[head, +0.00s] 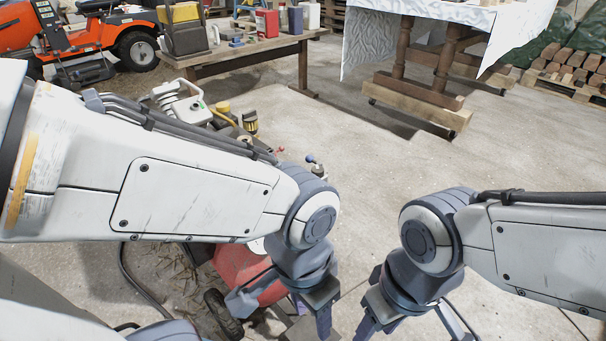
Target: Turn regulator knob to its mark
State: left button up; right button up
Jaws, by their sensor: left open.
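A red rounded tank (240,272), apparently a compressor, sits low on the floor, largely hidden behind my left arm and gripper. A dark wheel (222,314) shows at its lower side. Small red and blue fittings (314,161) show just above my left forearm; I cannot tell whether one is the regulator knob, and no mark can be made out. My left gripper (305,316) is open, pointing down in front of the tank's right end, with no object visible in it. My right gripper (392,318) points down to its right, its tips partly cut off by the bottom edge.
A wooden bench (240,58) with cans and boxes stands at the back, beside an orange mower (95,38). Loose gear (185,103) lies behind my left arm.

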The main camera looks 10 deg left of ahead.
aim_at(317, 169)
jog(key=u, duration=1.9)
jog(key=k, duration=0.95)
jog(key=z, duration=1.25)
jog(key=i, duration=1.05)
